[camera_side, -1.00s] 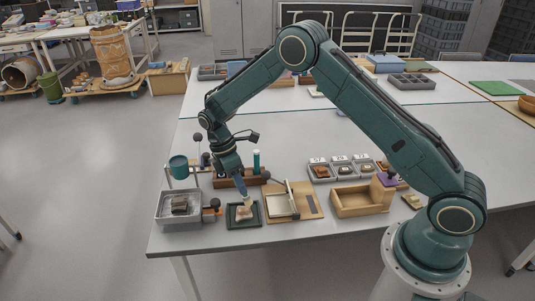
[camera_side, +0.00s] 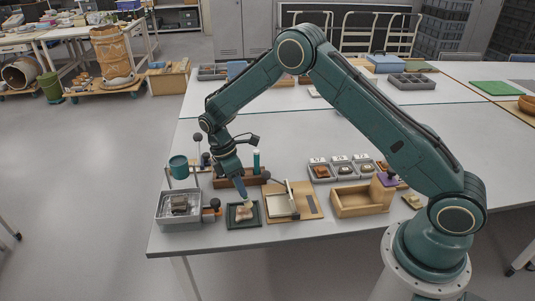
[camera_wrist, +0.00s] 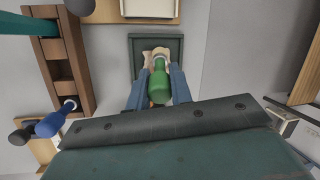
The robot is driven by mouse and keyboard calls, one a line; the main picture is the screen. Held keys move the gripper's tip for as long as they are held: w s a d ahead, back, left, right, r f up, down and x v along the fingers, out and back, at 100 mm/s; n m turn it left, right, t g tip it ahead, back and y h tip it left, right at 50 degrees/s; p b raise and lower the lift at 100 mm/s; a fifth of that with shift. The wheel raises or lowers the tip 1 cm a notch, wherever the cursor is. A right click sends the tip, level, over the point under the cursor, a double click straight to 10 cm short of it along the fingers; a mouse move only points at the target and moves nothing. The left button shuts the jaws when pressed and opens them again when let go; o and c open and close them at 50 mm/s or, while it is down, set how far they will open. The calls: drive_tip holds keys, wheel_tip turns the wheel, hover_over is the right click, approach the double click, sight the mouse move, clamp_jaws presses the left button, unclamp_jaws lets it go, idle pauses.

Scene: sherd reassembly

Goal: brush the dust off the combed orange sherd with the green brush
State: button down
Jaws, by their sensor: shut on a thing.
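My gripper (camera_side: 243,193) is shut on the green brush (camera_wrist: 158,82), with its two blue-grey fingers on either side of the handle. The brush points down, and its pale bristles reach the sherd or just above it; I cannot tell whether they touch. The orange sherd (camera_side: 241,214) looks pale brown and lies in a dark green tray (camera_side: 231,225). In the wrist view the brush covers most of the sherd, and only pale edges show around it. Its combing and any dust are too small to make out.
A grey metal tray (camera_side: 165,222) with a dark piece stands left of the green tray. A wooden board with a pale block (camera_side: 312,205) lies to the right, then an open wooden box (camera_side: 345,209). A brown rack (camera_side: 221,183) stands behind. Free table lies in front.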

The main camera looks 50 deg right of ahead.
drive_tip(key=shift+f, duration=0.35)
drive_tip(key=shift+w+a+r, duration=0.1)
drive_tip(key=shift+w+a, duration=1.2)
drive_tip(key=shift+s+d, duration=0.1)
drive_tip(key=shift+s+d, duration=1.2)
drive_tip(key=shift+w+a, duration=0.1)
drive_tip(key=shift+w+a, duration=1.2)
